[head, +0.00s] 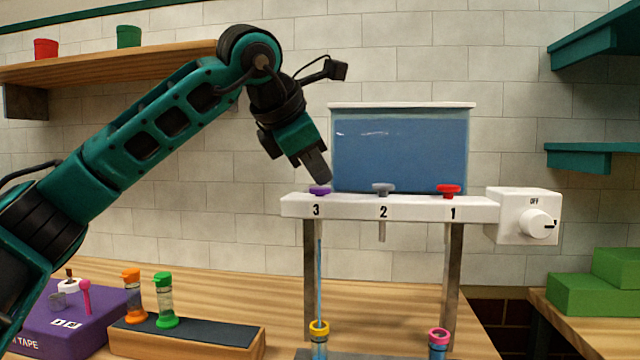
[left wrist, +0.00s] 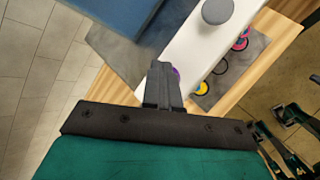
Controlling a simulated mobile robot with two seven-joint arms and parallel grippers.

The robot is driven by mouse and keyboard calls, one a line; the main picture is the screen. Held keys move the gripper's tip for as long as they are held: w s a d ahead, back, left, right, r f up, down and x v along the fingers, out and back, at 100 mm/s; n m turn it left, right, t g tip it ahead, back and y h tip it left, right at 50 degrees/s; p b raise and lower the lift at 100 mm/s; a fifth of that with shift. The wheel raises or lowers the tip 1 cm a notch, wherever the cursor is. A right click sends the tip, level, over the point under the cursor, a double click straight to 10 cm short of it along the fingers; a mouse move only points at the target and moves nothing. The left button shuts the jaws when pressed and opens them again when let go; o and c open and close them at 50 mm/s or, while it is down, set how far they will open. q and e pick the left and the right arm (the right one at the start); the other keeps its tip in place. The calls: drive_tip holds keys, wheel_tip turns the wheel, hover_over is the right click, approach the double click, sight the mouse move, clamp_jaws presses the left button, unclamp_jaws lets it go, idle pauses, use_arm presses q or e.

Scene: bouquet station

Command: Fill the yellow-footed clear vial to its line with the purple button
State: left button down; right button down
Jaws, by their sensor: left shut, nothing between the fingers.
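The dispenser's purple button (head: 319,190) sits above the number 3. My left gripper (head: 321,178) is shut and empty, its fingertips down on that button. In the left wrist view the left gripper (left wrist: 160,72) covers most of the purple button (left wrist: 175,72). A thin blue stream (head: 319,275) runs down below number 3 into the clear vial with a yellow ring (head: 319,328). Blue liquid shows in this vial. Its lower part is cut off by the frame, and I cannot make out its line.
A grey button (head: 383,188) and a red button (head: 448,190) share the white bar (head: 415,207), with a dial (head: 537,223) at its right. A pink-ringed vial (head: 438,338) stands under number 1. Orange (head: 132,295) and green (head: 165,300) vials stand on a rack at left.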

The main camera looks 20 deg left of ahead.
sight(317, 189)
use_arm(q)
drive_tip(key=shift+r+p, duration=0.9)
drive_tip(key=shift+r, duration=0.05)
wheel_tip(317, 189, up, 5)
drive_tip(key=p, duration=0.4)
drive_tip(key=shift+p, duration=0.3)
idle(0.6)
idle(2.4)
